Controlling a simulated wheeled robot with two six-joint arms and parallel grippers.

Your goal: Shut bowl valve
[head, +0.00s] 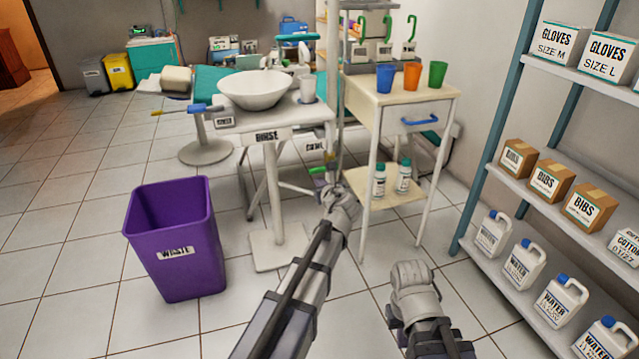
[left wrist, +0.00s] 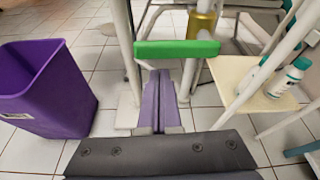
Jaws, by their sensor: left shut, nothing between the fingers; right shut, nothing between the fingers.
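The bowl valve has a green lever (left wrist: 177,48) and a brass body (left wrist: 202,24) in the left wrist view. The lever lies crosswise in that view, under the brass body. In the head view the green lever (head: 318,170) is small, below the bowl unit and partly hidden. The white bowl (head: 255,90) sits on top of that unit. My left gripper (left wrist: 160,76) is shut and empty, its tips close in front of the lever; I cannot tell if they touch. My right gripper (head: 412,270) is low at the right of my left arm, away from the valve, its fingertips hidden.
A purple waste bin (head: 175,240) stands at the left. A small cart (head: 400,97) with cups and bottles stands right of the valve, its lower shelf and legs close by. Shelving (head: 560,205) with jugs and boxes lines the right. White frame legs surround the valve.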

